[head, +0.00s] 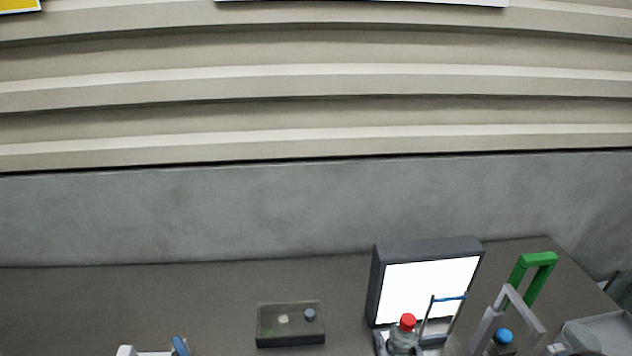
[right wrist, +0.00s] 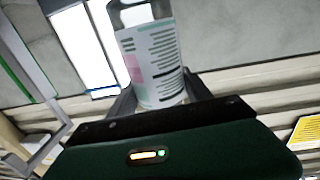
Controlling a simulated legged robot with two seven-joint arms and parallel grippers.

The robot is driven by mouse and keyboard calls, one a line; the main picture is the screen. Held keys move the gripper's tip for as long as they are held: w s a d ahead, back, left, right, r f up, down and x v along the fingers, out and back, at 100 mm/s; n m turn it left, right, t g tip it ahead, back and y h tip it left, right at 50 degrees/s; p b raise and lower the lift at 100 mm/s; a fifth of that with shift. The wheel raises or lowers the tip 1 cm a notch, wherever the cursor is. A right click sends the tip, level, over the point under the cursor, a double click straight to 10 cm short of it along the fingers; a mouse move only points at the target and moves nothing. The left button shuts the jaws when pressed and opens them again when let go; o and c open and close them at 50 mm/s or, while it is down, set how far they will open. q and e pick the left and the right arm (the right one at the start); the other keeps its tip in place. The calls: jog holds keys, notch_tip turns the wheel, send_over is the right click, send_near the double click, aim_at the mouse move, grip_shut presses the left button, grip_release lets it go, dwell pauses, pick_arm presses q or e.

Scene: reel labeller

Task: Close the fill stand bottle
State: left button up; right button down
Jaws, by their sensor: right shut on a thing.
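In the right wrist view my right gripper (right wrist: 160,95) is shut on a clear bottle (right wrist: 152,62) with a white printed label. The bottle's far end is cut off at the frame's top, so I cannot tell whether it has a cap. In the head view a clear bottle with a red cap (head: 405,335) is in front of a lit white panel (head: 428,290). A blue cap (head: 503,336) shows at the lower right. I cannot make out my right gripper clearly in the head view. My left gripper is not in view.
A dark shallow tray (head: 290,338) holds a pale piece and a blue round piece. A thin blue-topped frame (head: 449,298), a grey frame (head: 518,302) and a green frame (head: 540,262) stand at the right.

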jog(key=shift+d, duration=0.1)
jog(key=shift+s+f, duration=0.1)
jog(key=s+a+f+n+g+y, duration=0.2)
jog(key=s+a+f+n+y, duration=0.1)
jog(key=a, duration=0.4)
jog(key=s+a+f+n+g+y, duration=0.2)
jog(key=a+f+n+y, duration=0.3)
jog(key=a+y, duration=0.3)
jog(key=shift+s+a+y, duration=0.25)
jog(key=shift+s+y, duration=0.05)
jog(key=shift+s, duration=0.25)
